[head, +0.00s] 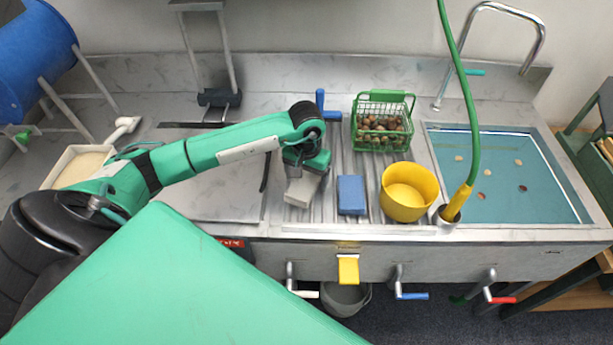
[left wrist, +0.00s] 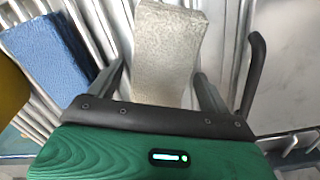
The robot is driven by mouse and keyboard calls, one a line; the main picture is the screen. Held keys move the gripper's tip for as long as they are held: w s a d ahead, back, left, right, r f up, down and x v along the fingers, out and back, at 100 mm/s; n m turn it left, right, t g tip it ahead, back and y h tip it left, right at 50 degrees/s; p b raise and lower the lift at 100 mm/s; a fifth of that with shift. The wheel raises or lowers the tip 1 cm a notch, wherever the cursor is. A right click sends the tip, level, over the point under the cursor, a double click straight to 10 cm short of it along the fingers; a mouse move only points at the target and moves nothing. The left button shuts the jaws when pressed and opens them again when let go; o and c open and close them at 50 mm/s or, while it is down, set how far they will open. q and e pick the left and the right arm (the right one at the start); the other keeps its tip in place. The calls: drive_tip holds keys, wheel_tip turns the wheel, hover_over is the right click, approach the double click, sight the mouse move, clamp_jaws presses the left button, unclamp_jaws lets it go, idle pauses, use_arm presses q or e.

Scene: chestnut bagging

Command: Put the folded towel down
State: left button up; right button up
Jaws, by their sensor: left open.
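The folded towel (head: 300,191) is a pale beige-grey block lying on the ribbed drainboard, left of a blue block. It also shows in the left wrist view (left wrist: 166,50). My left gripper (head: 305,176) is right above its far end, pointing down. In the left wrist view the gripper's two fingers (left wrist: 160,82) are open, one on each side of the towel's near end, with a small gap visible. The gripper hides part of the towel's far end in the head view. My right gripper is not in view.
The blue block (head: 351,195) and a yellow bowl (head: 409,192) stand to the right. A green wire basket of chestnuts (head: 382,121) is behind them. The sink (head: 510,175) with a green hose (head: 473,110) is farther right. A blue handle (head: 325,107) stands behind the gripper.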

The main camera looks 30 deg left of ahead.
sight(306, 179)
use_arm(q)
drive_tip(key=shift+r, duration=0.1)
drive_tip(key=shift+r+p, duration=0.15)
drive_tip(key=shift+p, duration=0.2)
wheel_tip(306, 179, up, 12)
drive_tip(key=b, duration=0.4)
drive_tip(key=shift+s+f, duration=0.1)
drive_tip(key=shift+f, duration=0.1)
